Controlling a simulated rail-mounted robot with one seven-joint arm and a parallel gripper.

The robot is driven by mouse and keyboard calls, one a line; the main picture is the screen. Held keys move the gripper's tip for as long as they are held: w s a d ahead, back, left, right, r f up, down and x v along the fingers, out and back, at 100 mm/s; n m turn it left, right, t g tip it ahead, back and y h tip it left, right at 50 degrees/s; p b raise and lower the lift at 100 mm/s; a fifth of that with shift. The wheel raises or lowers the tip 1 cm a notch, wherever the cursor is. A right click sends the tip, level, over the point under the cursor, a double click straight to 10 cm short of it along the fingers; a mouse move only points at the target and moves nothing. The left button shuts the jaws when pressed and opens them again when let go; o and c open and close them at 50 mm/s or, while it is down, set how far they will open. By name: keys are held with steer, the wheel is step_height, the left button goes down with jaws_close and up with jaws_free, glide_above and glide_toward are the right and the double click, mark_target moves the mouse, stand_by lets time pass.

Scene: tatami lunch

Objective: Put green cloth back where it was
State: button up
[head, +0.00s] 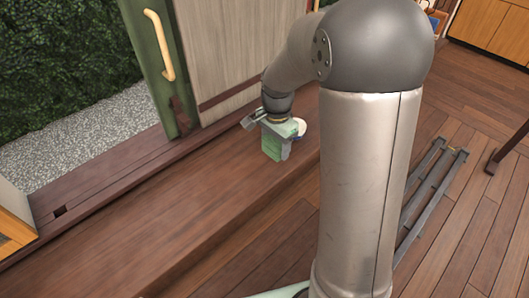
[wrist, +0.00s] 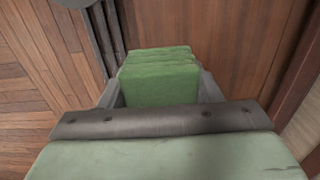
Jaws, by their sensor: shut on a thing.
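The green cloth (wrist: 160,75) is a folded, layered block between the grey fingers of my gripper (wrist: 160,92) in the wrist view. My gripper is shut on it, with a finger against each side. In the head view, the cloth (head: 271,149) hangs below my gripper (head: 274,142), over the reddish-brown wooden ledge (head: 150,215). I cannot tell whether its lower end touches the wood. My arm hides part of the floor to the right.
A green door frame with a yellow handle (head: 158,45) and a grey wood panel (head: 225,45) stand behind the ledge. Gravel (head: 80,140) and a hedge (head: 60,55) lie outside. A small white round thing (head: 300,127) shows beside my gripper. The ledge to the left is clear.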

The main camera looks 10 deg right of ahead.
glide_above(265, 161)
step_height(265, 161, down, 6)
steer(key=shift+p, duration=0.35)
steer(key=shift+w+a+f, duration=0.1)
steer(key=shift+f, duration=1.5)
steer(key=shift+f, duration=0.2)
steer(key=o, duration=0.9)
steer(key=shift+o, duration=0.2)
